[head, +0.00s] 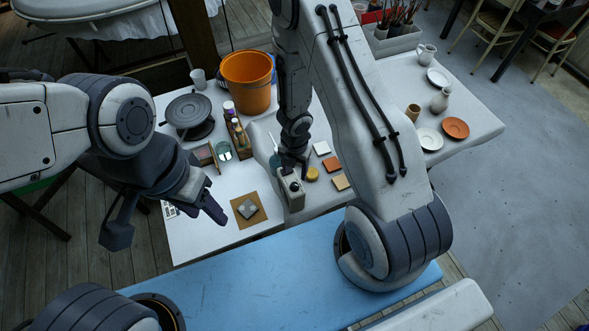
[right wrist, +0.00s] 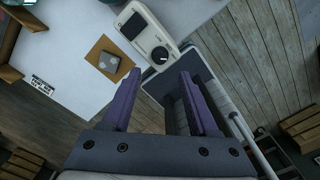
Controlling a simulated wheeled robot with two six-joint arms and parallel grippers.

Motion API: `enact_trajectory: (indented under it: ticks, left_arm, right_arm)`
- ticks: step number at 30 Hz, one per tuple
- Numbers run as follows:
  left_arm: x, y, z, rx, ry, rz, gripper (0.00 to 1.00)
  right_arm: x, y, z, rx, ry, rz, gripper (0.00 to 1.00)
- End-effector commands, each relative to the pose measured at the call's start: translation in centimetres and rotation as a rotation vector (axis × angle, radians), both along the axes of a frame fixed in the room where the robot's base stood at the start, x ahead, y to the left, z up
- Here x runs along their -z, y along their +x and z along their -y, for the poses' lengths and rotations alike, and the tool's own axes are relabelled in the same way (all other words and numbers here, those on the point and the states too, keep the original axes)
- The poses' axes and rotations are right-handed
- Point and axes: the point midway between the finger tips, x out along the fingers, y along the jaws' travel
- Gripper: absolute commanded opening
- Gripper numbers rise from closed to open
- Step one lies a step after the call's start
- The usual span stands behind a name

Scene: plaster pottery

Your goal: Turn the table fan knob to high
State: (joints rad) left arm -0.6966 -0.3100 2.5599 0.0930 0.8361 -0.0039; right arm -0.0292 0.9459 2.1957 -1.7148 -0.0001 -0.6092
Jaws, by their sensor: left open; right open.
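The pale base of the table fan (head: 296,203) stands near the table's front edge in the head view. It also shows in the right wrist view (right wrist: 147,36), with a dark panel on top. The round dark knob (right wrist: 160,54) sits at its near end, just beyond and between my right fingertips. My right gripper (right wrist: 160,77) is open and empty; in the head view it is above the fan base, partly hidden by my arm. I cannot make out the knob's setting. My left gripper (head: 166,222) is open and empty, left of the table's front.
A brown board with a grey block (head: 248,209) lies left of the fan base. Coloured tiles (head: 331,163) and a yellow round piece (head: 312,174) lie to its right. An orange bucket (head: 246,82) and a dark turntable (head: 188,110) stand farther back.

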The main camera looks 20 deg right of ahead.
Motion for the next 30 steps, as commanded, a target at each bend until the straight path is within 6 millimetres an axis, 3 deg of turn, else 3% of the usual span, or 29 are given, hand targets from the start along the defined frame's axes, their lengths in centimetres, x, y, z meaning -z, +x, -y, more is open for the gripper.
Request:
enact_trajectory:
  ticks: [1,3,8,25,30]
  left_arm:
    - [-1.5,0.0,0.0,-0.001,0.000,0.000,0.50]
    - [-2.2,0.0,0.0,-0.002,0.000,0.000,0.50]
    - [-2.8,0.0,0.0,-0.002,0.001,-0.001,0.50]
    - [-2.5,0.0,0.0,-0.002,0.001,-0.001,0.50]
    - [0.1,0.0,0.0,-0.002,0.001,-0.001,0.50]
  right_arm:
    - [-1.5,0.0,0.0,0.001,0.000,0.000,0.60]
    - [-2.5,0.0,0.0,0.001,0.000,0.003,0.60]
    - [-3.4,-0.1,0.0,0.000,0.001,0.005,0.60]
    - [-3.3,0.0,0.0,0.007,-0.003,0.010,0.60]
    - [-4.6,2.3,-0.7,0.160,-0.060,0.107,0.60]
